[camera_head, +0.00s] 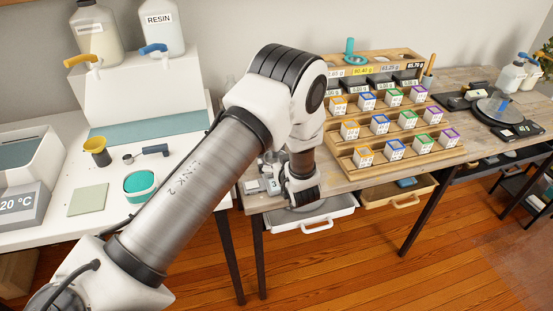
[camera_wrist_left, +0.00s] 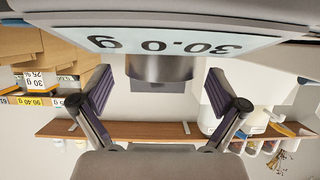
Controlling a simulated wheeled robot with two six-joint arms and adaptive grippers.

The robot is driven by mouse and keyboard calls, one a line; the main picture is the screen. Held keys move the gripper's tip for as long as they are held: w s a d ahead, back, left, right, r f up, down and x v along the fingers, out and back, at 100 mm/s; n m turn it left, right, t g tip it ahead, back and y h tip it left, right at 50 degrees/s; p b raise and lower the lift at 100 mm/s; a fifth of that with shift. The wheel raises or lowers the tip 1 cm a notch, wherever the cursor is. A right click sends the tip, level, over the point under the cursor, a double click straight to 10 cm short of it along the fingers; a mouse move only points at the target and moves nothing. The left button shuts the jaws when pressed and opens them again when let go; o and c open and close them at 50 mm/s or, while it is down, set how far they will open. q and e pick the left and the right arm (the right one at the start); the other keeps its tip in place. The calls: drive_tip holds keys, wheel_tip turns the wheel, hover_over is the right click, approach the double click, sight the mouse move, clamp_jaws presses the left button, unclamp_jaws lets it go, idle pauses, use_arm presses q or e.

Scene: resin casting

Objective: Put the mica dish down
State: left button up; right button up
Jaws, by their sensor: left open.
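My left gripper (camera_wrist_left: 160,80) is open, with one dark finger on each side of a short grey metal cylinder that looks like the mica dish (camera_wrist_left: 160,66). Clear gaps show between the dish and both fingers. The wrist view is upside down. In the head view my left gripper (camera_head: 302,192) is low at the wooden bench's near left edge, beside a small scale (camera_head: 273,185). My arm hides the dish there. My right gripper is not in view.
A stepped wooden rack (camera_head: 400,146) of colored labelled boxes stands right of my gripper. A white drawer (camera_head: 322,218) sits open below. The white table at left holds a teal-filled cup (camera_head: 139,185) and a yellow cup (camera_head: 97,150). A dark scale (camera_head: 513,131) stands far right.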

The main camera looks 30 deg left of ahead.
use_arm(q)
drive_tip(key=v, duration=1)
drive_tip(key=shift+s+d, duration=0.1)
drive_tip(key=shift+d, duration=0.1)
drive_tip(key=s+f+m, duration=0.1)
drive_tip(key=f, duration=0.1)
drive_tip(key=s+f+h, duration=0.1)
drive_tip(key=f, duration=0.1)
drive_tip(key=s+f+m+g+h, duration=0.1)
drive_tip(key=s+f, duration=0.1)
drive_tip(key=shift+a+f+m, duration=0.2)
drive_tip(key=shift+f+m, duration=0.1)
drive_tip(key=shift+f, duration=0.1)
drive_tip(key=s+d+f+m+g+h, duration=0.2)
drive_tip(key=s+f, duration=0.2)
drive_tip(key=s, duration=0.4)
drive_tip(key=s+d+f+m+g+h, duration=0.2)
drive_tip(key=s+f, duration=0.3)
drive_tip(key=s, duration=0.4)
drive_tip(key=s+d+f+m+g+h, duration=0.2)
drive_tip(key=s+f+m+g+h, duration=0.1)
drive_tip(key=s, duration=0.6)
wheel_tip(320, 180, down, 2)
drive_tip(key=shift+s+f+g+h, duration=0.15)
drive_tip(key=shift+s+g+h, duration=0.2)
drive_tip(key=shift+h, duration=0.35)
drive_tip(key=shift+a, duration=0.1)
